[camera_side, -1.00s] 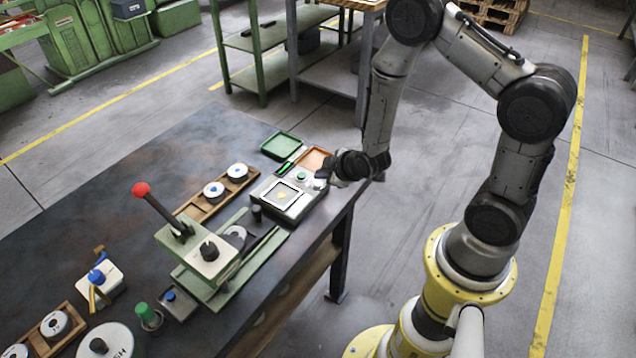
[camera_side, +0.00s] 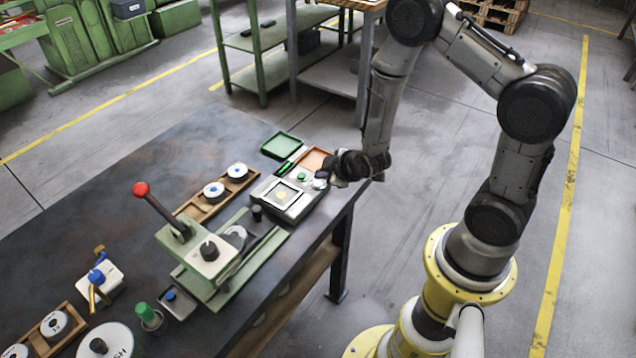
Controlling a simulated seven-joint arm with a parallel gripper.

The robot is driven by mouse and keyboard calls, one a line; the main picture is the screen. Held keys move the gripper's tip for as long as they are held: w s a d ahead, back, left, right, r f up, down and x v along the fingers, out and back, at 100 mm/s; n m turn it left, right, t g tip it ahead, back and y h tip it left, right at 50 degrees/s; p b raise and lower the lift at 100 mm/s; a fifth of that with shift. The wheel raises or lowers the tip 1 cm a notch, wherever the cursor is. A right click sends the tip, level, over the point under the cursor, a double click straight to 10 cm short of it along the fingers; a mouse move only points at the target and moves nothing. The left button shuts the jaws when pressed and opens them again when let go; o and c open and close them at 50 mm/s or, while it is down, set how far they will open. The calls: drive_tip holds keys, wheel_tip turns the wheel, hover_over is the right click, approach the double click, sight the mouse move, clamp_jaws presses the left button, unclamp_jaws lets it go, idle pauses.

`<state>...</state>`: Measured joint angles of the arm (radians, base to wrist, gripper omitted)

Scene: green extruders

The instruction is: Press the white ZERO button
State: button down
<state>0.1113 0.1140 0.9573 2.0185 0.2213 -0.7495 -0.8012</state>
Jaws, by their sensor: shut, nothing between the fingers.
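The scale-like device (camera_side: 300,205) with a pale square pan sits near the table's right edge. A green button (camera_side: 302,177) is on its panel. A small whitish spot (camera_side: 321,174) at the device's right end, beside my gripper, may be the white ZERO button; its lettering is too small to read. A dark purplish round spot (camera_side: 320,184) lies just in front of it. My gripper (camera_side: 338,181) is shut and empty, low at the right end of the device. Its fingertips are small and dark, and I cannot tell whether they touch the button.
A green tray (camera_side: 282,146) and an orange tray (camera_side: 314,159) lie behind the device. A press with a red-knobbed lever (camera_side: 141,188) stands to its left. A wooden rack (camera_side: 205,205) with white discs is behind the press. Open table surface lies at the far left.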

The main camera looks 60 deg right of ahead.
drive_tip(key=shift+f, duration=0.4)
drive_tip(key=shift+f, duration=0.4)
idle(0.6)
idle(0.4)
drive_tip(key=shift+r, duration=0.8)
drive_tip(key=shift+r, duration=2.55)
